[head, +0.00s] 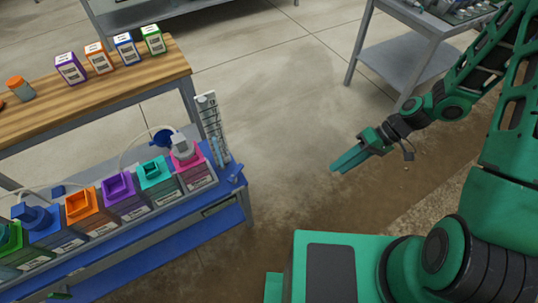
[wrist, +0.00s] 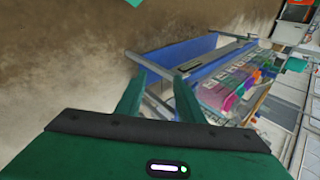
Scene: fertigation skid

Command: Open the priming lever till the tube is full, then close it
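A clear upright tube with a marked white scale (head: 212,130) stands at the right end of the blue skid (head: 215,195). Its lower part looks bluish; the liquid level is too small to read. I cannot make out the priming lever for sure in either view. My gripper (head: 342,162) hangs over bare floor, well to the right of the tube and apart from the skid. In the wrist view my gripper (wrist: 158,78) has its two fingers spread with nothing between them. The skid (wrist: 205,62) shows beyond the fingertips there.
A row of coloured containers, with a pink one (head: 195,172) nearest the tube, stands on the skid. A wooden bench (head: 110,90) behind holds several small boxes and an orange-capped jar (head: 20,88). A grey metal table (head: 410,60) stands at the back right. The floor between is clear.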

